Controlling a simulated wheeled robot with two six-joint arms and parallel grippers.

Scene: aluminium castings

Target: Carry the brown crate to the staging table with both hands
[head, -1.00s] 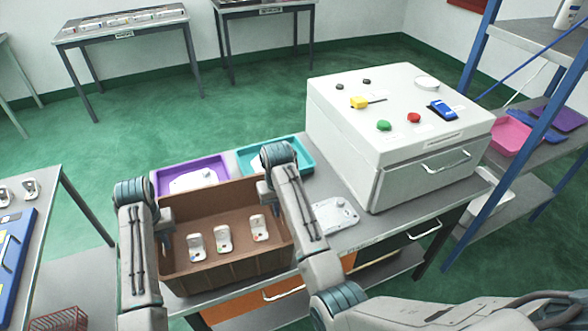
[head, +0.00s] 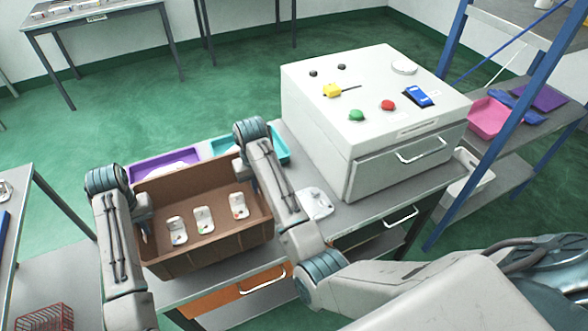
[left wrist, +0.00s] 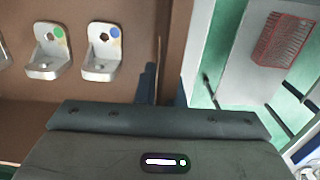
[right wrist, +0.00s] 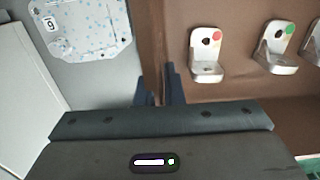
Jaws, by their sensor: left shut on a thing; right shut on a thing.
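The brown crate (head: 215,246) is over the middle table, and several small grey castings stand inside it, three of them plain in the head view. My left gripper (head: 143,212) is shut on the crate's left wall. In the left wrist view its fingers (left wrist: 160,84) straddle the brown wall (left wrist: 163,40). My right gripper (head: 246,190) is shut on the right wall, and its fingers (right wrist: 160,84) straddle that wall in the right wrist view. The crate looks about level; its underside is hidden. Which table is the staging table cannot be told.
Behind the crate lie a purple tray (head: 140,170) and a teal tray (head: 279,150). A big white box (head: 318,130) stands on the middle table (head: 345,208), right of the crate. A blue-posted shelf (head: 452,130) is at right, another table (head: 35,245) at left. Green floor is open behind.

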